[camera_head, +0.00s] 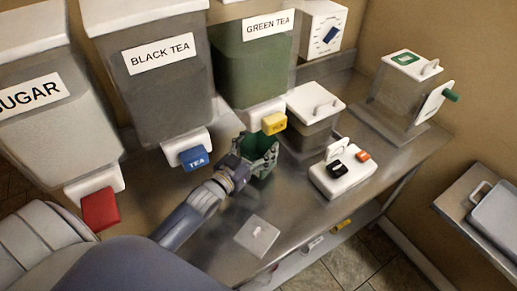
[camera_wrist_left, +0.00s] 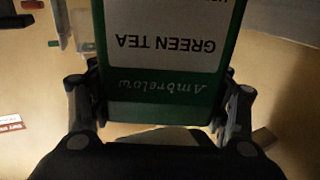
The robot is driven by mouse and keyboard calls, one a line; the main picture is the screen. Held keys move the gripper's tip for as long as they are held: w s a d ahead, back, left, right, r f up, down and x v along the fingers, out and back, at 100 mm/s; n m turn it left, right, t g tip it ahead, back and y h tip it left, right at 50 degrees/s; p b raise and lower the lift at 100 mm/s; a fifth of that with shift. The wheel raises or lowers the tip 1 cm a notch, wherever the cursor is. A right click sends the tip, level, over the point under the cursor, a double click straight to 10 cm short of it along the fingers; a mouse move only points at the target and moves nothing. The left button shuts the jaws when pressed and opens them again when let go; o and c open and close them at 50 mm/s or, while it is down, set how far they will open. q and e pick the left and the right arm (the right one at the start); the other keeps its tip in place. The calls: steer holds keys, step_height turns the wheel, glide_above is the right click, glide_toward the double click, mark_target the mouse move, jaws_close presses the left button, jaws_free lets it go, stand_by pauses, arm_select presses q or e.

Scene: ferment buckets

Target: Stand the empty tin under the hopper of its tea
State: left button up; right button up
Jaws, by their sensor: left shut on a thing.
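The green tin (camera_head: 257,143) shows a white GREEN TEA label in the left wrist view (camera_wrist_left: 165,95), upside down in that picture. My left gripper (camera_head: 260,160) is shut on the tin, with fingers on both sides of it. In the head view the tin is just below the spout of the GREEN TEA hopper (camera_head: 252,72), close to its yellow lever (camera_head: 274,123). The hopper holds dark green contents. I cannot tell whether the tin's base touches the counter. The tin's inside is hidden. My right gripper is not in view.
The BLACK TEA hopper (camera_head: 165,95) with a blue lever (camera_head: 194,158) and the SUGAR hopper (camera_head: 50,125) with a red lever (camera_head: 100,208) stand to the left. A lidded container (camera_head: 314,130) and a white scale-like box (camera_head: 343,177) stand to the right. A square lid (camera_head: 257,235) lies in front.

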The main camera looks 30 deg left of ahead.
arm_select(q)
step_height(320, 180, down, 2)
steer(key=shift+f, duration=0.2)
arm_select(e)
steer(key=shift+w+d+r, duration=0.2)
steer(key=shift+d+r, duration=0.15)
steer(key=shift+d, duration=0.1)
arm_select(q)
steer(key=shift+f, duration=0.2)
steer(key=o, duration=1.6)
steer(key=shift+c, duration=0.2)
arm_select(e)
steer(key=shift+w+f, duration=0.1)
